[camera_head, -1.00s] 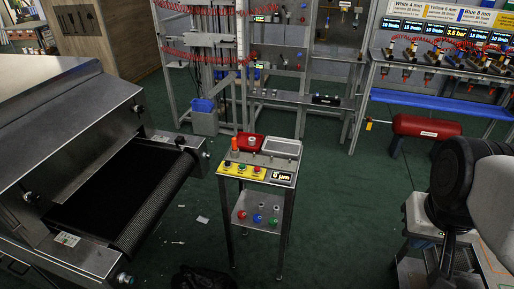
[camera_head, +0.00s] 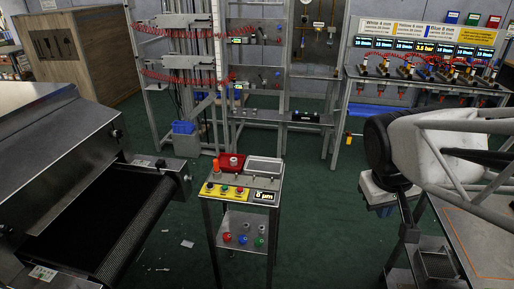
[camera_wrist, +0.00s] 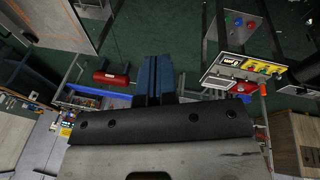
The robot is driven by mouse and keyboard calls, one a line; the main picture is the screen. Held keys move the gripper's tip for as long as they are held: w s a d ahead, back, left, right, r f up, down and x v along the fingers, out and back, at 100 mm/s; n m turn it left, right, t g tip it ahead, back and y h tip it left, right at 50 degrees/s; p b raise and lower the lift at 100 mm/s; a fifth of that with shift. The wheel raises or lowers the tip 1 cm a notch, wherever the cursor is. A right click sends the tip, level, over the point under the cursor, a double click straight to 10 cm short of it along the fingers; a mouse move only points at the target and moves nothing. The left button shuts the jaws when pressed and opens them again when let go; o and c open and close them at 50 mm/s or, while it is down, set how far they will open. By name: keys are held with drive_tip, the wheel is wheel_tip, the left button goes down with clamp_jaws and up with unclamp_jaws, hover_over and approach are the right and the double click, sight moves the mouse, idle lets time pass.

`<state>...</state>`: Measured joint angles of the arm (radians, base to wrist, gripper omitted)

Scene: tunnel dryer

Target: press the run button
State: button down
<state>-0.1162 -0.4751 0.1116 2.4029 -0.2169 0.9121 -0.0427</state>
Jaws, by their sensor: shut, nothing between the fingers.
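A metal control stand (camera_head: 221,208) is in the middle of the head view. On its sloped top is a yellow strip (camera_head: 226,192) with a black button (camera_head: 210,186), a green button (camera_head: 224,189) and a red button (camera_head: 240,191). Their labels are too small to read, so I cannot tell which is marked run. The strip also shows upside down at the right of the wrist view (camera_wrist: 263,68). My gripper (camera_wrist: 158,62), with blue fingers, is shut and empty, well apart from the strip. Its fingertips do not show in the head view.
A small display (camera_head: 265,196) and a red dish (camera_head: 230,164) sit on the stand; knobs are on its lower shelf (camera_head: 241,228). A conveyor (camera_head: 95,225) stands left. A grey bench (camera_head: 485,240) is at right. Green floor (camera_head: 325,225) lies open between stand and bench.

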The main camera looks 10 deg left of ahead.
drive_tip(key=w+a+f+n+h, duration=0.15)
drive_tip(key=w+a+n, duration=0.45)
drive_tip(key=w, duration=0.6)
drive_tip(key=n+t, duration=0.6)
drive_tip(key=n, duration=0.7)
hover_over(225, 187)
wheel_tip(225, 187, down, 17)
drive_tip(key=shift+h, duration=0.35)
drive_tip(key=shift+s+d+f, duration=0.1)
drive_tip(key=shift+f, duration=0.05)
drive_tip(key=shift+f, duration=4.25)
